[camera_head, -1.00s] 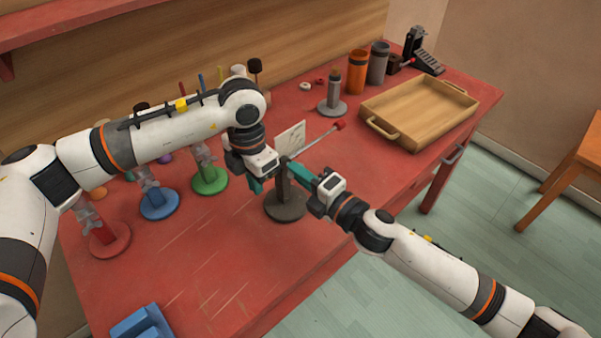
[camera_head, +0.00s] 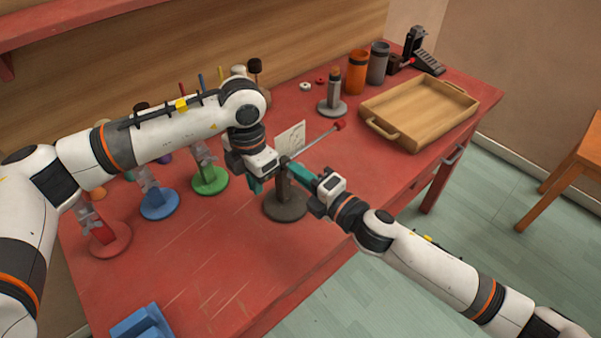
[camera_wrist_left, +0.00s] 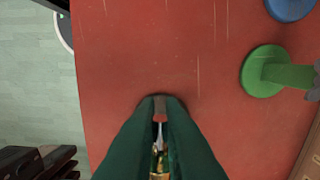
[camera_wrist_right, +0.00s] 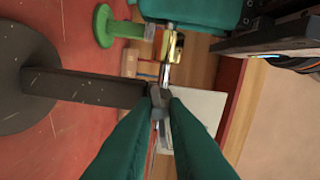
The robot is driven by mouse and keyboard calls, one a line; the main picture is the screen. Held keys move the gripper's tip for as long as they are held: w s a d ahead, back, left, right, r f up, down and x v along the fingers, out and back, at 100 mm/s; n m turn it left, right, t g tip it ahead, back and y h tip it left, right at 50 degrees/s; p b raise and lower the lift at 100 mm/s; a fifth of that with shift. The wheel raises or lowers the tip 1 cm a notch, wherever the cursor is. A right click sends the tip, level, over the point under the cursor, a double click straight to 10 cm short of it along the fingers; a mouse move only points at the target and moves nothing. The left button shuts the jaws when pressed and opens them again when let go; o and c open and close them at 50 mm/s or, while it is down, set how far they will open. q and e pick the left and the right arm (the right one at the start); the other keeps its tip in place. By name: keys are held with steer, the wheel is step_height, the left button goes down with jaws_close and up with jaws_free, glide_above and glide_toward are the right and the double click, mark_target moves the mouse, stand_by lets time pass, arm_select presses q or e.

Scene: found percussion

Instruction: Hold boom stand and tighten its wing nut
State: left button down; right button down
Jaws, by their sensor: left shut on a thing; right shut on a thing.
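The boom stand has a dark round base (camera_head: 287,208) and an upright post (camera_head: 284,188). Its thin boom (camera_head: 319,136) slants up to the right to a red tip. My right gripper (camera_head: 296,166) is shut on the head of the stand; the right wrist view shows its fingers closed at the top of the dark post (camera_wrist_right: 95,88). My left gripper (camera_head: 256,185) is shut beside the post. The brass wing nut (camera_wrist_right: 172,45) shows next to the left gripper's teal finger; in the left wrist view, brass (camera_wrist_left: 158,163) shows between the closed fingers, which partly hide it.
Green (camera_head: 210,181), blue (camera_head: 159,205) and red (camera_head: 112,240) stands are on the left, partly behind my left arm. A white card (camera_head: 290,134) is behind the boom. A wooden tray (camera_head: 430,132) and cups stand at the back right.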

steer(key=shift+f, duration=0.1)
steer(key=c, duration=1.6)
jaws_free()
steer(key=shift+d, duration=0.1)
steer(key=v, duration=1.1)
steer(key=shift+s+d, duration=0.25)
steer(key=shift+d, duration=0.1)
